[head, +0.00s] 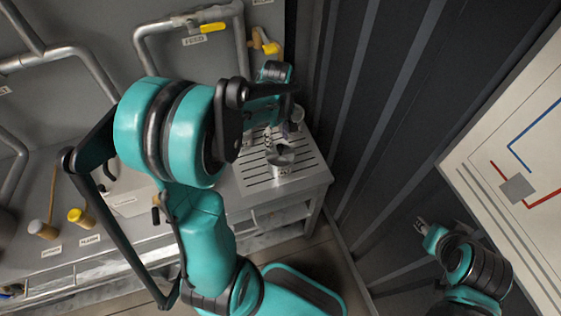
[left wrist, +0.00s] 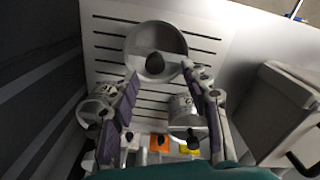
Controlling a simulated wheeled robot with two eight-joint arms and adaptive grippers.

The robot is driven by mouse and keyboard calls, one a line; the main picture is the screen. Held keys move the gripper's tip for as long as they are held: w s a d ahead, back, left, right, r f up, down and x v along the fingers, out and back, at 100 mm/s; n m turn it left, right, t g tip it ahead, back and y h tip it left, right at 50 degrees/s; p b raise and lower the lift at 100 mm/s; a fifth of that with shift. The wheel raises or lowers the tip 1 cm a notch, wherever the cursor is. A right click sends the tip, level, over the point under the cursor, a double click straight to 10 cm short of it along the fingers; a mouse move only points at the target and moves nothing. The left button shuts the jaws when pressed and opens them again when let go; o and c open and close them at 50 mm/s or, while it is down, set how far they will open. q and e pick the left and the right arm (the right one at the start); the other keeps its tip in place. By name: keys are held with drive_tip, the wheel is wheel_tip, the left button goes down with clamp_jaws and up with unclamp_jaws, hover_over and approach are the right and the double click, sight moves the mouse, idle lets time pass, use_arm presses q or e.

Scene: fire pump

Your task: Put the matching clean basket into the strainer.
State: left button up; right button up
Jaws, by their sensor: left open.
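My left gripper (left wrist: 161,72) is open over a slotted metal drain top, its two fingers apart with nothing visibly gripped. A round grey piece with a black knob (left wrist: 168,38) lies just beyond the fingertips; I cannot tell whether it is a basket or a lid. One marked metal canister (left wrist: 97,103) stands left of the fingers and another (left wrist: 183,108) shows between them, close to the right finger. In the head view a metal piece (head: 281,157) shows on the slotted top below my left gripper (head: 285,112). My right gripper (head: 422,227) is apart from the bench, its jaws too small to judge. I cannot identify the strainer.
The slotted top (head: 309,172) ends at the bench's right edge, beside a dark ribbed wall (head: 372,110). Pipes with a yellow-handled valve (head: 213,27) run behind. A diagram board (head: 530,130) is at the right. Orange tag (left wrist: 159,143) near the canisters.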

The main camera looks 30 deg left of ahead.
sight(280, 146)
use_arm(q)
drive_tip(key=f, duration=0.1)
drive_tip(key=f+b, duration=0.1)
drive_tip(key=f, duration=0.2)
drive_tip(key=shift+w+d+b, duration=0.2)
drive_tip(key=shift+d+b, duration=0.1)
drive_tip(key=shift+d, duration=0.05)
drive_tip(key=shift+f, duration=0.35)
drive_tip(key=shift+c, duration=1.3)
clamp_jaws()
drive_tip(key=shift+r, duration=0.1)
